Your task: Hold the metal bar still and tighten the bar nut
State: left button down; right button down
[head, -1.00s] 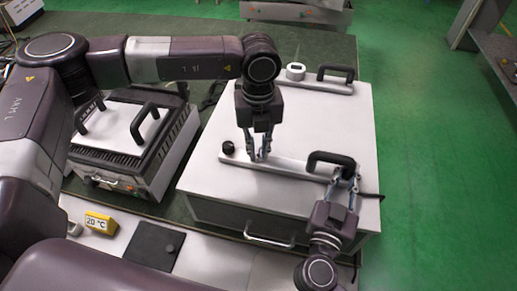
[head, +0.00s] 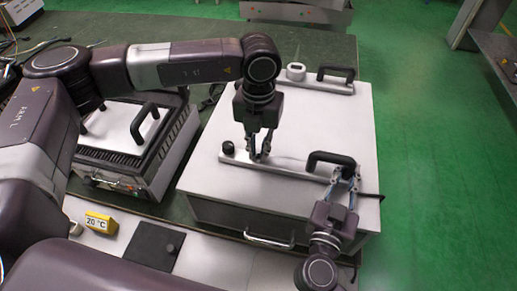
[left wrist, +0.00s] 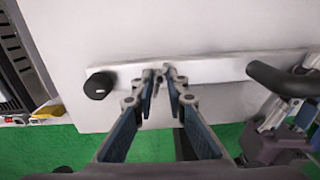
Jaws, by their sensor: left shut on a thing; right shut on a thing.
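The metal bar (head: 290,167) lies along the near part of the white box top; it crosses the left wrist view (left wrist: 215,70). It has a black knob (head: 228,147) at its left end and a black arched handle (head: 330,157) at its right. My left gripper (head: 259,157) points down at the bar between them, its fingertips close together around a small spot on it. The bar nut there is mostly hidden by the fingers, and its thread cannot be seen. My right gripper (head: 345,174) is shut at the handle's right end, where the fingers hide the contact.
The white box (head: 330,110) carries a second bar with a handle (head: 336,72) at the back. A grill-like device (head: 130,145) stands to the left. A yellow 20 °C block (head: 100,222) sits on the near surface. The middle of the box top is clear.

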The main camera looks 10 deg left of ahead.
pick_arm(q)
jog(key=m, duration=1.4)
jog(key=shift+m, duration=0.3)
jog(key=m, duration=0.3)
jog(key=shift+m, duration=0.3)
jog(key=m, duration=0.3)
jog(key=shift+m, duration=0.3)
jog(key=m, duration=0.3)
jog(key=shift+m, duration=2.1)
